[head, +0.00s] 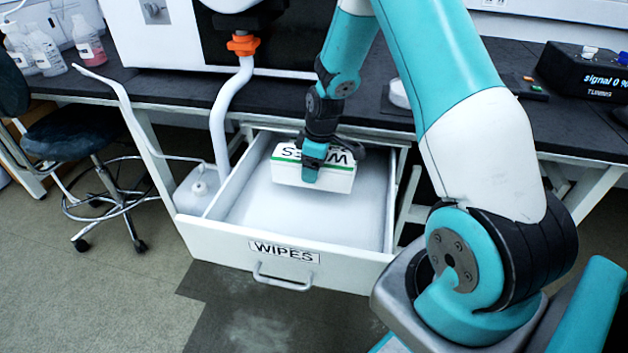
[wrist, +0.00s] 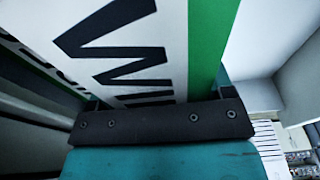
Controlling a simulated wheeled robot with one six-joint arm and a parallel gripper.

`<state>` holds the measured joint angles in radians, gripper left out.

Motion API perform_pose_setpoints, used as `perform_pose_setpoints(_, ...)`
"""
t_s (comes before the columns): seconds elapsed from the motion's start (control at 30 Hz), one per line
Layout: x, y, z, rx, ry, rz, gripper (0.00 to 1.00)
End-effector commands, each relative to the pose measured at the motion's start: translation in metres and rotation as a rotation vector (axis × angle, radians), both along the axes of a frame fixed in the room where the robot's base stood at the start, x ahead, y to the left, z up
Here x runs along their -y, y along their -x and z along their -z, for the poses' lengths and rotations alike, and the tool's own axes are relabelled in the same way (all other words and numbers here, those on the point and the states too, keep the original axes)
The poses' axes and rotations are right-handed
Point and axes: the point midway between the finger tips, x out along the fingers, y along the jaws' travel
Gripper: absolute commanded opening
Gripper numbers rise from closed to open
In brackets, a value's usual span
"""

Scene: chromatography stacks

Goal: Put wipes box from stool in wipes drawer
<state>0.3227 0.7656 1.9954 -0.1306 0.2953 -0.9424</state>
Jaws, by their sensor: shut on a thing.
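The wipes box (head: 312,172), white with a green stripe and black lettering, is in the head view at the open drawer. My gripper (head: 313,168) is shut on it and holds it over the rear part of the drawer. The box also fills the upper part of the wrist view (wrist: 130,50), close against the dark gripper edge. The wipes drawer (head: 284,250) is pulled out, with a WIPES label and a handle on its front. Its floor looks bare and white. I cannot tell whether the box touches the drawer floor.
The stool (head: 85,135) stands at the left with nothing on its seat. A white jug (head: 199,190) with a tube stands beside the drawer's left side. The dark bench top (head: 400,115) runs above the drawer. Floor in front of the drawer is clear.

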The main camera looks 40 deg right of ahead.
Motion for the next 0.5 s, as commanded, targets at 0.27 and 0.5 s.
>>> perform_pose_setpoints(0.27, 0.000, 0.000, 0.036, -0.001, 0.000, 0.001, 0.47)
perform_pose_setpoints(0.5, 0.001, 0.000, 0.043, 0.002, 0.001, 0.001, 0.47)
